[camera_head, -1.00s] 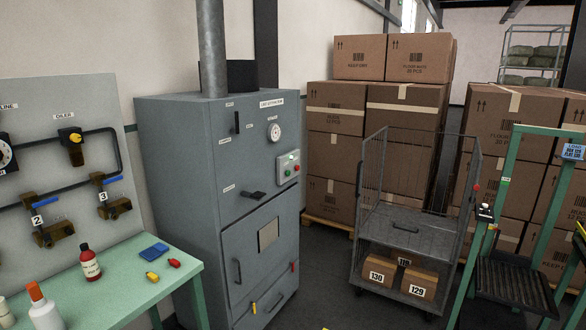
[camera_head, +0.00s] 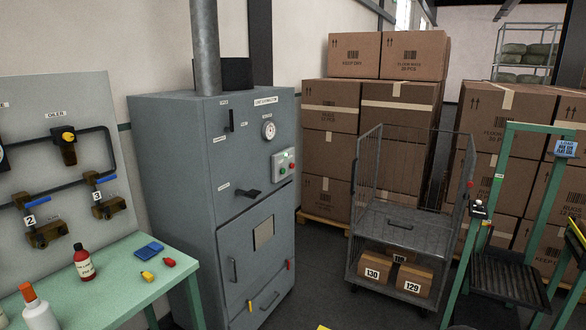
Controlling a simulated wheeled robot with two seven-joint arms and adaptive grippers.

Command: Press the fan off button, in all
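A grey dust collector cabinet (camera_head: 176,180) stands left of centre, with a round gauge (camera_head: 269,130) on its front. Below the gauge is a small light control box (camera_head: 284,164) with a green button (camera_head: 283,170), a red button (camera_head: 292,166) and a lit indicator above them. The labels by the buttons are too small to read, so I cannot tell which is the fan off button. A lever handle (camera_head: 247,193) sits left of the box. Neither of my grippers is in view.
A green table (camera_head: 120,292) with bottles and small parts stands at the front left, below a valve panel (camera_head: 75,120). A wire cage cart (camera_head: 400,225) with numbered boxes stands right of the cabinet. Stacked cartons fill the back. Dark floor (camera_head: 325,290) lies open before the cabinet.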

